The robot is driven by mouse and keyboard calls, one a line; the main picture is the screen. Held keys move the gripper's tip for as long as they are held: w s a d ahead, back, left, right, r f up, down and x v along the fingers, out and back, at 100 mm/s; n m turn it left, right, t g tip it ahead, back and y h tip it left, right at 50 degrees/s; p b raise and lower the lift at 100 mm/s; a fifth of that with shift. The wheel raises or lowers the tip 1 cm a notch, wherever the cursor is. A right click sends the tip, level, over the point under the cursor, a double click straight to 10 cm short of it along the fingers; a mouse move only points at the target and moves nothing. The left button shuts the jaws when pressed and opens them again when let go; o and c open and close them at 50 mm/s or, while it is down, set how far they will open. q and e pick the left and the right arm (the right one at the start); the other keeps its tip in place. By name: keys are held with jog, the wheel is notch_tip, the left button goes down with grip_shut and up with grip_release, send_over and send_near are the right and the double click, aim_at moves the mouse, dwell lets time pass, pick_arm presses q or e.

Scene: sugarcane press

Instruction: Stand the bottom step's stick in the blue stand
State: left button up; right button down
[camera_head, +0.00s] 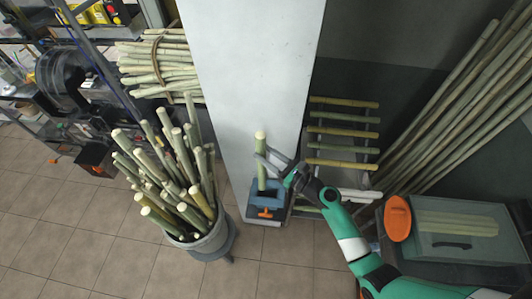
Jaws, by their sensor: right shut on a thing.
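My right gripper (267,160) comes in from the right and is shut on a pale green stick (261,146). The stick is upright, with its cut top end facing up. Its lower end meets the opening of the blue stand (264,191); I cannot tell whether it rests on the bottom. The stand has an orange knob on its front and sits on a grey base. The rack of steps (343,102) stands behind and to the right, with several sticks lying across it. Its lowest part is partly hidden by my arm. My left gripper is out of view.
A grey bucket (206,241) full of upright sticks stands left of the stand. A white panel (245,60) rises behind it. Long canes (460,100) lean at the right, above a lidded clear box (465,225). The tiled floor in front is clear.

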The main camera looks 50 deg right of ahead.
jog(key=shift+f+b, duration=6.5)
jog(key=shift+f, duration=0.45)
grip_release()
jog(key=shift+s+d+p, duration=0.1)
jog(key=shift+s+p, duration=0.25)
jog(key=shift+s, duration=0.65)
send_near(265, 175)
jog(key=w, duration=0.2)
jog(key=shift+w+p, duration=0.3)
jog(key=shift+p, duration=0.1)
jog(key=shift+w+r, duration=0.1)
